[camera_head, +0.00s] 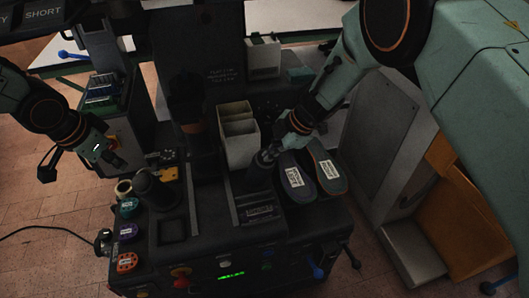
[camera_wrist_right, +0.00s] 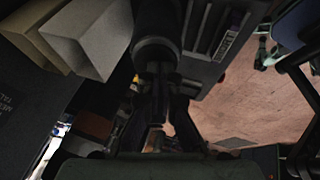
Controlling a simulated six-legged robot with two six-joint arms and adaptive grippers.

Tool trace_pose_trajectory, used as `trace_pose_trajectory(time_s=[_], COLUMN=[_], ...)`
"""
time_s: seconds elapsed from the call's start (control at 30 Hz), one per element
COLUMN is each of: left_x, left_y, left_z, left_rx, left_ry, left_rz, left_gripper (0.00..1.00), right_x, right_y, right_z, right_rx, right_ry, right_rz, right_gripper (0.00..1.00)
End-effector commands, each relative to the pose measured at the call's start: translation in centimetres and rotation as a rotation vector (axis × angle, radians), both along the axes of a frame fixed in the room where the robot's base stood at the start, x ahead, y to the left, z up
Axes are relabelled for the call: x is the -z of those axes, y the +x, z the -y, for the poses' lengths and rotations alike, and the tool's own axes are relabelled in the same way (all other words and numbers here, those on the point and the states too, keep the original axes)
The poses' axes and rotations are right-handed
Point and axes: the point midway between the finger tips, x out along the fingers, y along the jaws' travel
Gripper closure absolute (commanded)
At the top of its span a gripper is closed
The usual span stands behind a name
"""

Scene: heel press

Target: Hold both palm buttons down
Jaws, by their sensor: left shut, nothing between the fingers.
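The left palm button (camera_head: 155,186) is a black dome on a round post at the left of the dark press console (camera_head: 290,238). My left gripper (camera_head: 108,165) is shut and empty, up and left of that button and apart from it. My right gripper (camera_head: 264,160) reaches down over the right side of the console. In the right wrist view, its dark fingers (camera_wrist_right: 157,80) look close together, with their tips at a round black post (camera_wrist_right: 156,35), which looks like the right palm button. I cannot tell whether they touch it or whether it is pressed down.
Two labelled insoles (camera_head: 295,178) lie right of my right gripper. Coloured round tags (camera_head: 128,232) line the console's left edge. Green and blue parts (camera_head: 103,88) sit on a stand at the left.

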Motion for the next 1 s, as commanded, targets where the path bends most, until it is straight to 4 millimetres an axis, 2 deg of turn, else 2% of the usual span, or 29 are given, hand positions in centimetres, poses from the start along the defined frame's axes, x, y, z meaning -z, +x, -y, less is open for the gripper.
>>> trace_pose_trajectory(time_s=[0.03, 0.1, 0.6, 1.0], left_x=[-0.9, -1.5, -6.0, -6.2], left_y=[0.0, 0.0, 0.4, 0.4], left_z=[0.0, 0.0, -0.1, -0.1], left_rx=[0.0, 0.0, 0.0, 0.002], left_ry=[0.0, 0.0, 0.004, 0.006], left_rz=[0.0, 0.0, 0.011, 0.011], left_gripper=[1.0, 1.0, 1.0, 1.0], right_x=[-0.9, -1.6, -5.7, -6.0], right_y=[-0.1, -0.2, -1.1, -1.1], right_z=[0.1, 0.3, 1.2, 1.3], right_rx=[0.001, 0.002, 0.002, 0.002], right_ry=[0.0, 0.001, 0.001, 0.002], right_rz=[0.0, 0.001, 0.007, 0.008], right_gripper=[1.0, 1.0, 1.0, 1.0])
